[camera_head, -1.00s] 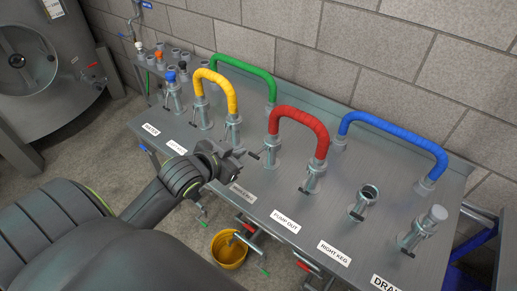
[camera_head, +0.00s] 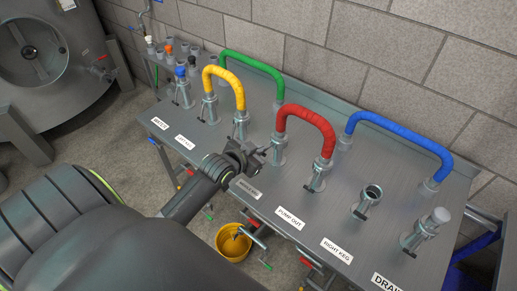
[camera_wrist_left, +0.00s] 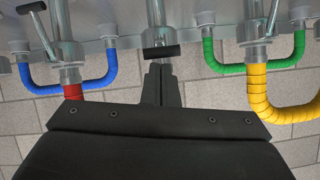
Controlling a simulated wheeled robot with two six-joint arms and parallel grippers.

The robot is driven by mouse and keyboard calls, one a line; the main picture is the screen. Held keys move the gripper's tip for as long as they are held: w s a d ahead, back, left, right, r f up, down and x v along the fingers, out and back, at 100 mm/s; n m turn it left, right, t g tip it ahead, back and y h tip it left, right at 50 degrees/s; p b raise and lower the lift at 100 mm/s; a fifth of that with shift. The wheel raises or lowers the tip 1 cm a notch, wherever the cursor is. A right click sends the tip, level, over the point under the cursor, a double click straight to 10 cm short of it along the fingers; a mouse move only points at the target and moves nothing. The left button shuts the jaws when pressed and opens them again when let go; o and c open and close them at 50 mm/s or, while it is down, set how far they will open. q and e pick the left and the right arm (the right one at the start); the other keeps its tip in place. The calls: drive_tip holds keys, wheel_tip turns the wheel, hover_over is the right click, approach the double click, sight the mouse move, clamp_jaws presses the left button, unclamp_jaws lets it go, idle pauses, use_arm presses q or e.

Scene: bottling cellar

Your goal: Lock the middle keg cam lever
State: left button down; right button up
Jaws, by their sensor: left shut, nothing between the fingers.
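The middle keg port is the collar (camera_head: 279,150) under the left end of the red hose (camera_head: 306,118), behind the MIDDLE KEG label (camera_head: 247,189). Its lever has a black grip (camera_wrist_left: 160,51) in the left wrist view, directly in front of my fingertips. I cannot tell if the fingers touch it. My left gripper (camera_head: 262,151) is shut and empty beside this port; it also shows in the left wrist view (camera_wrist_left: 161,82). The gripper partly hides the lever in the head view. My right gripper is not in view.
The yellow hose (camera_head: 224,74) stands left of my gripper, the green hose (camera_head: 253,64) behind it and the blue hose (camera_head: 400,130) at right. An open port (camera_head: 367,200) and a capped port (camera_head: 412,238) stand front right. A yellow bucket (camera_head: 232,246) is below the bench.

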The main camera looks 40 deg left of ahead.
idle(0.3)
use_arm(q)
drive_tip(key=shift+f, duration=0.1)
drive_tip(key=shift+s+f+t+b, duration=0.25)
drive_tip(key=shift+f+t+b, duration=1.75)
drive_tip(key=shift+b, duration=1.2)
drive_tip(key=shift+s+f+t+b, duration=0.2)
drive_tip(key=shift+f+t+b, duration=1.75)
drive_tip(key=shift+b, duration=1.2)
drive_tip(key=shift+w+f+g+b, duration=0.15)
drive_tip(key=shift+w+f+b, duration=0.25)
drive_tip(key=shift+f, duration=0.35)
drive_tip(key=shift+w+f+g+b, duration=0.1)
drive_tip(key=shift+w+f+b, duration=0.25)
drive_tip(key=shift+f, duration=0.4)
drive_tip(key=shift+s, duration=0.1)
